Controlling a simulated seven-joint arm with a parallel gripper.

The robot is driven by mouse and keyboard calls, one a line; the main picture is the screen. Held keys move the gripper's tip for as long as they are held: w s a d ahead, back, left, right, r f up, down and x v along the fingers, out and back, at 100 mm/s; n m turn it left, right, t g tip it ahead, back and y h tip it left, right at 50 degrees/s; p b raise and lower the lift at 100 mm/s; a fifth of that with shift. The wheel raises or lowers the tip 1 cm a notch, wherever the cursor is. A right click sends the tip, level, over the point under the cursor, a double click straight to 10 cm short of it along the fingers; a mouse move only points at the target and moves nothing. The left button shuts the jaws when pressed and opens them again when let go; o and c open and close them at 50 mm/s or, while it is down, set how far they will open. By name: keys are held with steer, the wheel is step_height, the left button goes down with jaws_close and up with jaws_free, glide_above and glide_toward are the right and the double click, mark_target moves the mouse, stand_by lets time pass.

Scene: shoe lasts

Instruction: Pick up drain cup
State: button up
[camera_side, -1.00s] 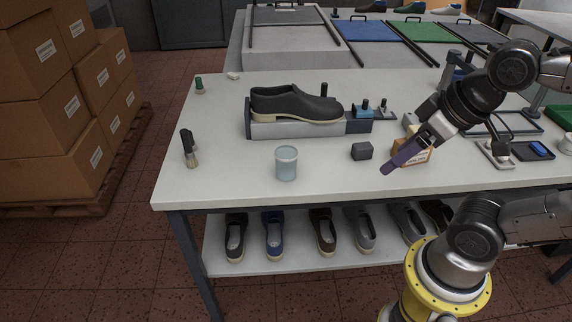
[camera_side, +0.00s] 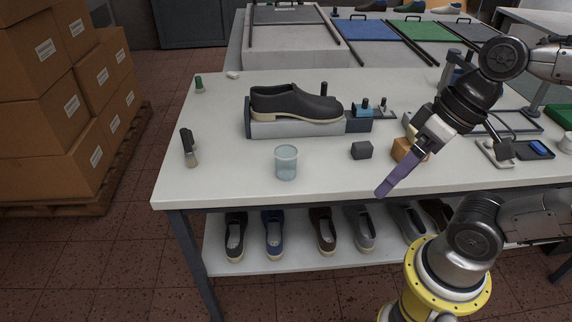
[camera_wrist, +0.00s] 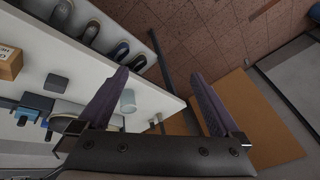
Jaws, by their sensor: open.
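The drain cup (camera_side: 286,163) is a translucent pale blue cup standing upright near the front edge of the white table. In the wrist view the cup (camera_wrist: 128,101) shows beside the left finger, partly hidden by it. My gripper (camera_side: 383,191) has purple fingers and hangs over the table's front edge, well to the right of the cup. In the wrist view my gripper (camera_wrist: 158,90) is open, with its two fingers wide apart and nothing held between them.
A dark shoe (camera_side: 295,103) rests on a grey stand behind the cup. A small dark block (camera_side: 361,151) and a cardboard box (camera_side: 405,149) lie between cup and gripper. A brush (camera_side: 189,148) stands left. The white table (camera_side: 235,185) is bare around the cup.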

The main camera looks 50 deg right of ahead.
steer(key=a+m+g+y, duration=0.2)
steer(key=a+g+y, duration=0.15)
steer(key=a, duration=0.25)
steer(key=w+m+t+y, duration=0.3)
steer(key=w+m+y, duration=0.65)
steer(key=w, duration=0.35)
steer(key=w+d+f+m+t, duration=0.4)
steer(key=w+d+m+t, duration=0.1)
steer(key=w+d+m, duration=0.1)
steer(key=m+t+h, duration=0.6)
steer(key=m+t, duration=0.1)
steer(key=m, duration=0.4)
glide_toward(276, 153)
steer(key=s, duration=0.1)
steer(key=s+d, duration=0.1)
steer(key=shift+s+r, duration=0.25)
steer(key=shift+s, duration=0.15)
steer(key=shift+d, duration=0.2)
steer(key=x, duration=0.8)
steer(key=shift+w+a, duration=0.1)
steer(key=shift+a, duration=0.05)
steer(key=shift+d+f+x, duration=0.1)
steer(key=shift+f+x, duration=0.1)
steer(key=shift+x, duration=1.15)
steer(key=shift+d+f+x, duration=0.15)
steer(key=shift+f+x, duration=0.05)
steer(key=shift+x, duration=1.1)
steer(key=shift+w, duration=0.15)
